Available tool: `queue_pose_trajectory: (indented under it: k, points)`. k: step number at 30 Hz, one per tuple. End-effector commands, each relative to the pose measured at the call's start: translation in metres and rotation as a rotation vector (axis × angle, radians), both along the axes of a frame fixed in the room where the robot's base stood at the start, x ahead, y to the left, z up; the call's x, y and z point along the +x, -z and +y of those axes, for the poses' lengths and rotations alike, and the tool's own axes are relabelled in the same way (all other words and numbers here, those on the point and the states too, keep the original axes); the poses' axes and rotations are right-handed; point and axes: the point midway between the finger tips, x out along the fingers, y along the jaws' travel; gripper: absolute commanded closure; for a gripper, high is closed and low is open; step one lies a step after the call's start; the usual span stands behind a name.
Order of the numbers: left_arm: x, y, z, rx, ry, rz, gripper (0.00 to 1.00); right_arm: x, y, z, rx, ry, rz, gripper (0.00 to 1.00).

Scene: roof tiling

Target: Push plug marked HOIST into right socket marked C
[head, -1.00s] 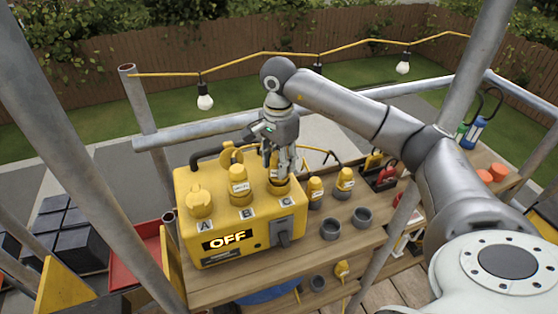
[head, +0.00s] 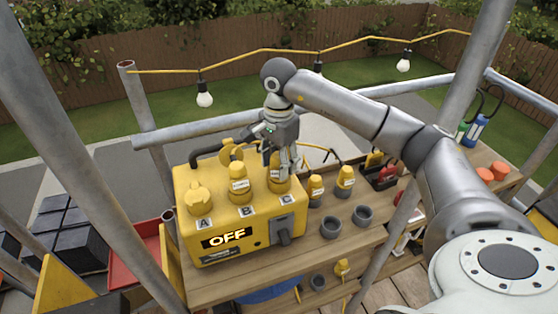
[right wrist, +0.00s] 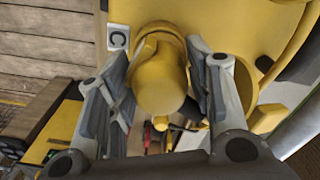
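The yellow power box (head: 240,215) stands on the wooden bench with sockets marked A, B and C; its display reads OFF. My right gripper (head: 279,172) is above the socket marked C, fingers pointing down on either side of a yellow plug (head: 277,186). In the right wrist view the plug (right wrist: 160,80) sits between the fingers, beside the C label (right wrist: 118,40), with its lower end at the yellow socket collar (right wrist: 160,32). How deep it sits and its label cannot be made out. My left gripper is not in view.
A yellow plug with a white label (head: 239,186) stands at B, and a yellow piece (head: 199,198) at A. Two labelled yellow plugs (head: 345,178) (head: 316,188) and two grey cups (head: 330,228) (head: 362,215) stand right of the box. A metal pole rises at left.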

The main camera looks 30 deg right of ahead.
Motion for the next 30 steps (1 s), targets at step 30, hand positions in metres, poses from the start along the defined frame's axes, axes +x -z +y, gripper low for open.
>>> queue_pose_trajectory:
  k: [30]
  points:
    - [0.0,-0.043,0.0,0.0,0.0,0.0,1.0,0.0,-0.07,0.0,0.0,0.0,0.0,0.53]
